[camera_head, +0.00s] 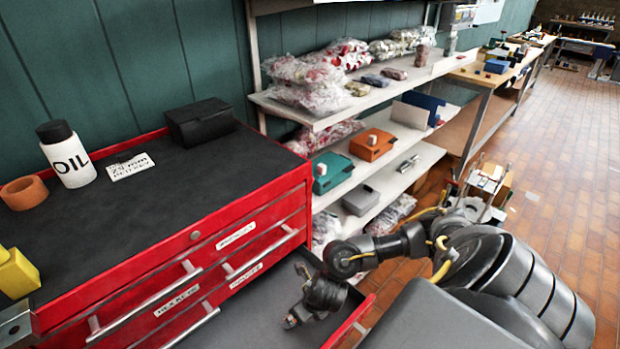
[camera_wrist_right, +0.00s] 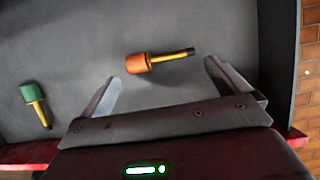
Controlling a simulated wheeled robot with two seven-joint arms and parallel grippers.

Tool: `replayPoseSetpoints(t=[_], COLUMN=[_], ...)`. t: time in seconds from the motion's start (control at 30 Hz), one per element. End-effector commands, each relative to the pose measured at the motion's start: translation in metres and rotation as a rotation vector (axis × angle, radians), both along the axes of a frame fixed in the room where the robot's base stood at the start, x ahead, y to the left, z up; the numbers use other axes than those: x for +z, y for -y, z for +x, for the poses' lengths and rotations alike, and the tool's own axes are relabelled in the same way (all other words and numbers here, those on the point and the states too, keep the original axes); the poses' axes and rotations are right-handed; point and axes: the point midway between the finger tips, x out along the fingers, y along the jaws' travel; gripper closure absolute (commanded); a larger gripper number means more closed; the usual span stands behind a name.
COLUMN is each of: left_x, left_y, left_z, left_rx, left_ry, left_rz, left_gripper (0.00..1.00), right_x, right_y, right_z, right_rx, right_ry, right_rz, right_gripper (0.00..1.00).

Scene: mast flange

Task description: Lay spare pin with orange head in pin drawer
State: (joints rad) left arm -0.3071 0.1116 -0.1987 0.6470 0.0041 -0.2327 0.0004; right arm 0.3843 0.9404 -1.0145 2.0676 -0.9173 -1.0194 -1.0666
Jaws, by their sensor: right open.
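The pin with the orange head (camera_wrist_right: 160,60) lies on the grey floor of an open drawer (camera_wrist_right: 215,110) in the right wrist view. Its yellow shank points right and ends in a dark tip. My right gripper (camera_wrist_right: 162,70) is open. Its fingers point towards the pin, one on each side, and nothing is held. A pin with a green head (camera_wrist_right: 34,103) lies apart to the left, near the red front edge. In the head view my right gripper (camera_head: 298,297) reaches over the open drawer (camera_head: 250,312); the pins cannot be made out there. My left gripper is out of view.
The red cabinet (camera_head: 120,266) has several closed, labelled drawers. On its black top stand an oil bottle (camera_head: 68,157), a brown ring (camera_head: 24,193), a black box (camera_head: 199,122) and a yellow object (camera_head: 16,272). White shelves (camera_head: 395,185) with bags and boxes stand behind the drawer.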

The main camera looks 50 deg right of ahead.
Motion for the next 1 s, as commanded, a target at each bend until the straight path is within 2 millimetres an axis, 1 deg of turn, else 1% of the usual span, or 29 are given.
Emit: replayPoseSetpoints(t=[0.03,0.13,0.3,0.4,0.53,0.73,1.0], left_x=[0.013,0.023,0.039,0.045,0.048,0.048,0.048], left_y=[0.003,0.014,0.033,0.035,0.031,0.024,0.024], left_z=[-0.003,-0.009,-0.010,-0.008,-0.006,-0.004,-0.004], left_rx=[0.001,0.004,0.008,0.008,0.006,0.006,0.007], left_ry=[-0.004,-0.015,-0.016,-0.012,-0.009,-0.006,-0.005], left_rz=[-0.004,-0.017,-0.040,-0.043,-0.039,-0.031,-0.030], left_gripper=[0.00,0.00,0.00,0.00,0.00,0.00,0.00], right_x=[0.019,0.039,0.066,0.074,0.079,0.079,0.079], right_y=[0.000,-0.001,-0.001,-0.001,-0.001,-0.001,-0.001], right_z=[-0.004,-0.012,-0.025,-0.029,-0.032,-0.033,-0.033], right_rx=[0.003,0.003,0.002,0.000,0.000,0.000,0.000], right_ry=[0.001,0.002,0.000,-0.001,-0.001,0.000,-0.001], right_rz=[0.001,0.001,0.001,0.001,0.000,0.000,0.000], right_gripper=[0.00,0.00,0.00,0.00,0.00,0.00,0.00])
